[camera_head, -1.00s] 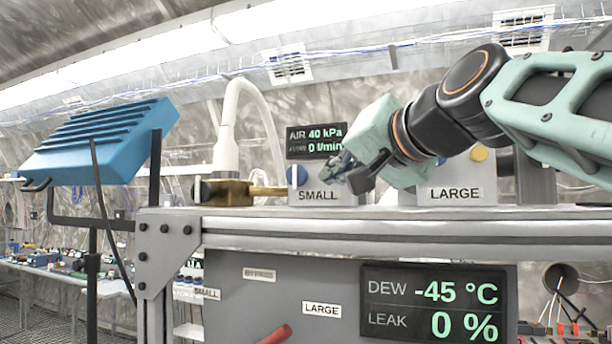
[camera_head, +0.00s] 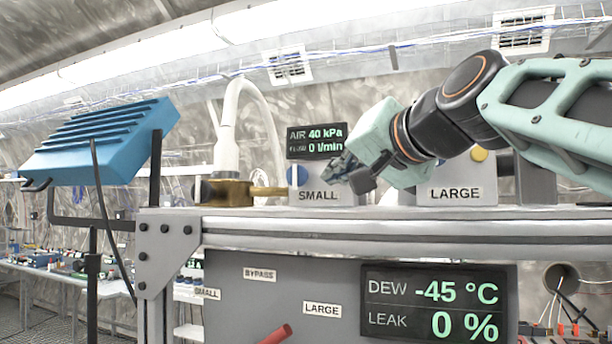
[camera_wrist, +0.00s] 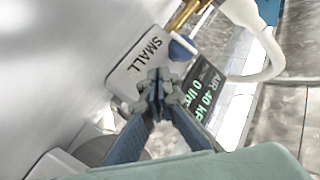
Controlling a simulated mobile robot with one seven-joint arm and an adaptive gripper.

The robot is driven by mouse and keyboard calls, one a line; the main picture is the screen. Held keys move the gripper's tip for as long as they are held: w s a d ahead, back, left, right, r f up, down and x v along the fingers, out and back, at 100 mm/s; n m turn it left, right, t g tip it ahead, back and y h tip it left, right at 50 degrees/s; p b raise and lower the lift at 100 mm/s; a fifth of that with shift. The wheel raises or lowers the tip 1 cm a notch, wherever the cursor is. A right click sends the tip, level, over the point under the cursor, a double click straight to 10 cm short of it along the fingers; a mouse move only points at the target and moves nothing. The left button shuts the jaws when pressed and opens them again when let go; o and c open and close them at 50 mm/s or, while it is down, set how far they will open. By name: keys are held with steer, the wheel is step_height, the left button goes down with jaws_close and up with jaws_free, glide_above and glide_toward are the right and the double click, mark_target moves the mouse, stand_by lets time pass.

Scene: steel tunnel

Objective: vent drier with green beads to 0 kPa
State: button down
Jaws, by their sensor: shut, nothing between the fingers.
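No drier with green beads can be made out in either view. A grey box labelled SMALL (camera_head: 318,196) stands on the shelf and bears a blue knob (camera_head: 298,176). The knob also shows in the wrist view (camera_wrist: 182,48), partly hidden there. A dark display (camera_head: 317,141) above the box reads AIR 40 kPa and flow 0 l/min. My gripper (camera_head: 336,172) is shut and empty, just right of the knob in the head view. In the wrist view its fingertips (camera_wrist: 158,88) lie over the box's edge, apart from the knob in the picture.
A brass fitting (camera_head: 232,193) with a white hose (camera_head: 227,135) stands left of the box. A LARGE box (camera_head: 455,192) with a yellow knob (camera_head: 480,154) is at right. Below, a panel display (camera_head: 433,305) reads DEW -45 °C, LEAK 0 %, beside a red handle (camera_head: 278,334).

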steer(key=shift+w+d, duration=0.2)
steer(key=shift+w, duration=0.2)
stand_by(2.7)
steer(key=shift+s, duration=0.1)
stand_by(0.5)
steer(key=shift+s+a, duration=0.4)
steer(key=shift+s, duration=0.4)
steer(key=shift+s+a+b, duration=0.25)
steer(key=shift+s+a, duration=0.05)
steer(key=shift+s, duration=0.5)
steer(key=shift+s+a+b, duration=0.3)
steer(key=shift+s+a, duration=0.05)
steer(key=shift+s, duration=0.4)
steer(key=shift+s+a+b, duration=0.25)
steer(key=shift+s+a, duration=0.05)
steer(key=shift+s, duration=0.5)
